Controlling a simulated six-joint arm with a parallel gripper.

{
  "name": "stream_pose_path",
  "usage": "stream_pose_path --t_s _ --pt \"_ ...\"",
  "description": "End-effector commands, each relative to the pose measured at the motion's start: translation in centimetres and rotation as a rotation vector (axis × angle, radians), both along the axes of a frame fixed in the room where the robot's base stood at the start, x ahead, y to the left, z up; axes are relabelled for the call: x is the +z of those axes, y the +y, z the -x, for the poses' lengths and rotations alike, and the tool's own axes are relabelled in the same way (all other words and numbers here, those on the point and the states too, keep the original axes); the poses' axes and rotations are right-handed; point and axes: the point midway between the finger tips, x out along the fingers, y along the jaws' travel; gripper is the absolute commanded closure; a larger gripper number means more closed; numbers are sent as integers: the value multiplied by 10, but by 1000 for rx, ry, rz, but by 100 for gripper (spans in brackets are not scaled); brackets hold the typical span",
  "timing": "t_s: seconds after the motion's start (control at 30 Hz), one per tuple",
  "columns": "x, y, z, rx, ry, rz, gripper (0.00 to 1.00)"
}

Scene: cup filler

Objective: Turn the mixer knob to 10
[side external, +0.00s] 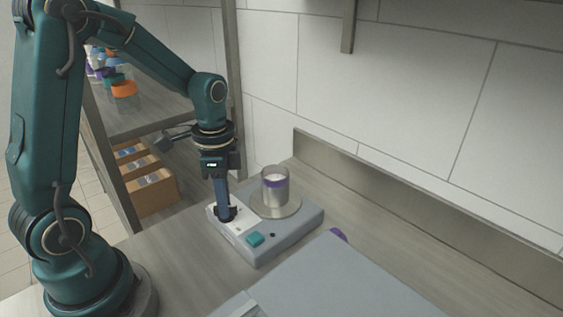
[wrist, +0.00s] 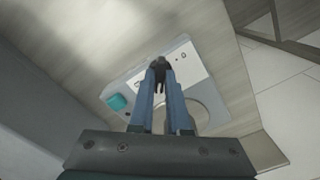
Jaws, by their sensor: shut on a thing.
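The mixer (side external: 285,233) is a grey box on the counter with a white control panel, which also shows in the wrist view (wrist: 180,52). Its dark knob (side external: 226,214) is at the left end of the panel, between my fingertips; the knob shows as a dark shape in the wrist view (wrist: 158,63). My gripper (side external: 223,207) points straight down and is shut on the knob. The knob's pointer and the scale numbers are too small or hidden to read.
A clear cup (side external: 274,187) with a purple band and pale contents stands on the mixer's round plate (side external: 276,209), close right of my gripper. A large grey surface (side external: 345,280) is in front. A shelf with boxes (side external: 150,185) is behind left. The wall borders the counter.

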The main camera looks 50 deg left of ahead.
Motion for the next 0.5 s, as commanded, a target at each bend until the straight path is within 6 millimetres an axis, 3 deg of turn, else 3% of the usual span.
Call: stream_pose_path --t_s 0.5 --pt "1 0 0 -488 -1 1 100"
